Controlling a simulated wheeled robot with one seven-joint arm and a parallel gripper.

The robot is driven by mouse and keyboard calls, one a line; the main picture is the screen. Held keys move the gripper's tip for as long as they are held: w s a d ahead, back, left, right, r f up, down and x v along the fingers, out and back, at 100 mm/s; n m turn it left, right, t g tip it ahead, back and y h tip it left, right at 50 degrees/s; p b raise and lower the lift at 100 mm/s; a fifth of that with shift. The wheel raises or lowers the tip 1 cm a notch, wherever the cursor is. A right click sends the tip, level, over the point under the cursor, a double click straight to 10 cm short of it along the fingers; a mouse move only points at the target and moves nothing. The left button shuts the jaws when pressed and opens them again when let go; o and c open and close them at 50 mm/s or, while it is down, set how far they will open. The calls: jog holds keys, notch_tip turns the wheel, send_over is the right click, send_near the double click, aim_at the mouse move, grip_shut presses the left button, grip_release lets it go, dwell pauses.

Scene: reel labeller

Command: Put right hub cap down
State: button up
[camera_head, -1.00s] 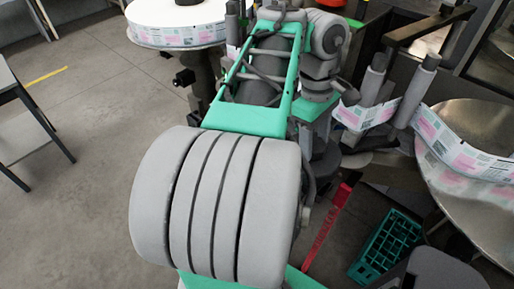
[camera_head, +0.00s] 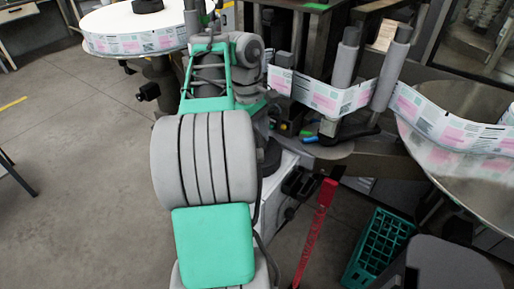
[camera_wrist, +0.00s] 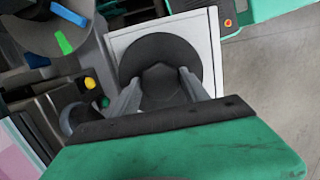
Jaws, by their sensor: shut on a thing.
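The right hub cap (camera_wrist: 158,48), a dark round disc with a raised grip, is between the two grey fingers of my gripper (camera_wrist: 158,82) in the wrist view. The fingers are shut on its raised middle. The disc lies over a white square surface (camera_wrist: 207,28); I cannot tell whether it touches it. In the head view my arm mostly hides the gripper and the cap. The white box (camera_head: 283,190) shows there just right of my arm.
The right reel plate (camera_head: 465,105) has a label strip (camera_head: 450,130) running past grey posts (camera_head: 392,65). Another label reel (camera_head: 110,20) with a black hub cap (camera_head: 147,5) is at upper left. A green crate (camera_head: 378,248) and red bar (camera_head: 316,230) stand at lower right.

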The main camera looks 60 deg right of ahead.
jog(key=shift+f, duration=0.15)
jog(key=o, duration=1.6)
jog(key=shift+c, duration=0.2)
notch_tip(320, 180, up, 12)
jog(key=w+p, duration=0.2)
jog(key=p, duration=0.9)
jog(key=w+a+n+t+h, duration=0.1)
jog(key=w+a+t+h, duration=0.15)
jog(key=w+a, duration=0.95)
jog(key=w+a+f+t+y, duration=0.1)
jog(key=a+f, duration=0.2)
jog(key=a, duration=0.9)
jog(key=w+a+f+t+y, duration=0.1)
jog(key=a+f+t, duration=0.1)
jog(key=a, duration=1.1)
jog(key=shift+a+f+n, duration=0.25)
jog(key=shift+f+n, duration=0.15)
jog(key=shift+f, duration=0.1)
